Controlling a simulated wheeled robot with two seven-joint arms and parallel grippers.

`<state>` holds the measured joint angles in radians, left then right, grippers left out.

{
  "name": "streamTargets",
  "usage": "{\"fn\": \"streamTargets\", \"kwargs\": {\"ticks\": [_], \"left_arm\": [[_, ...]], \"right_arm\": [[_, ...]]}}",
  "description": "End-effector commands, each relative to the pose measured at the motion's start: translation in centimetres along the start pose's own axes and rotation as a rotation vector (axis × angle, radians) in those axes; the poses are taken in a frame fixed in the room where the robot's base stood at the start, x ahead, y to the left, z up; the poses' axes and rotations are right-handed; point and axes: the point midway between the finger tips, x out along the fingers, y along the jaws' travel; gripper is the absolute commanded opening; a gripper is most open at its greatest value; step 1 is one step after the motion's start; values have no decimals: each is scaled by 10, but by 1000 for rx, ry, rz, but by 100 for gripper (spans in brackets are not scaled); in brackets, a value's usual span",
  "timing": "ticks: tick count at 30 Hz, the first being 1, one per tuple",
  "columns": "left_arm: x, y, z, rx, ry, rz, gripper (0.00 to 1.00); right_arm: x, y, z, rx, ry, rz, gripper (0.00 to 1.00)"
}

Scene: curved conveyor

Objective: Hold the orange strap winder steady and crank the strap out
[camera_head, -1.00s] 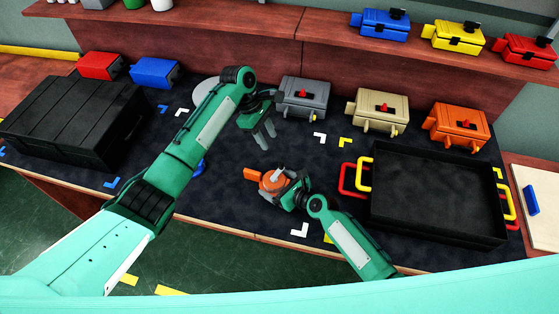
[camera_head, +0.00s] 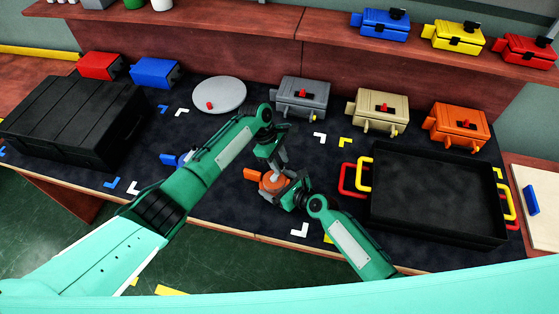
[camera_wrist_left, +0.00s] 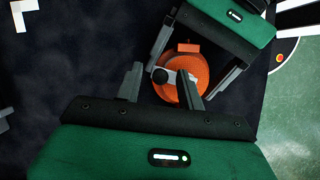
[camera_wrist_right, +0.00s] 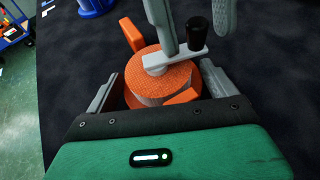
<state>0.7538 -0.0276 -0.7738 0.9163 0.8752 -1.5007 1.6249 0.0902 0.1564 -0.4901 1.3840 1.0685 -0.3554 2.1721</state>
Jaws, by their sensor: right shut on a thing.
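The orange strap winder (camera_head: 272,188) is a round orange drum with a side tab, on the dark mat. In the right wrist view the winder (camera_wrist_right: 160,82) has a grey crank arm with an upright black knob (camera_wrist_right: 197,32). My right gripper (camera_head: 290,192) is shut on the winder's body, a finger on each side. My left gripper (camera_head: 276,162) is above the winder, pointing down. In the left wrist view its open fingers (camera_wrist_left: 159,86) stand on either side of the black knob, with gaps visible. The pulled-out strap is not discernible.
A black tray (camera_head: 375,205) with red and yellow handles stands to the right. Grey (camera_head: 302,95), tan (camera_head: 382,108) and orange (camera_head: 460,124) boxes line the back. A white disc (camera_head: 225,95) with a red knob and a black case (camera_head: 70,110) are left.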

Motion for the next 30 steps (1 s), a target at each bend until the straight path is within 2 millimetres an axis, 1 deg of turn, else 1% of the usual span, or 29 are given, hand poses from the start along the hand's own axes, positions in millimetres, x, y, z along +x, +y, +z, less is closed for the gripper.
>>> {"fn": "streamTargets", "kwargs": {"ticks": [1, 6, 14, 20, 26, 30], "left_arm": [[0, 0, 0, 0, 0, 0, 33], [0, 0, 0, 0, 0, 0, 0], [0, 0, 1, 12, 0, -5, 0], [1, 1, 4, 76, 0, -30, 0], [3, 0, 10, 210, 0, -86, 0], [5, -1, 15, 329, 0, -136, 0]], "right_arm": [[0, 1, -3, -1, 4, 1, 52], [0, 1, -3, -1, 4, 1, 52], [0, 1, -3, -1, 5, 2, 52], [0, 1, -3, -1, 5, 2, 52], [0, 1, -3, -1, 5, 2, 52], [0, 1, -3, -1, 5, 2, 52]]}}
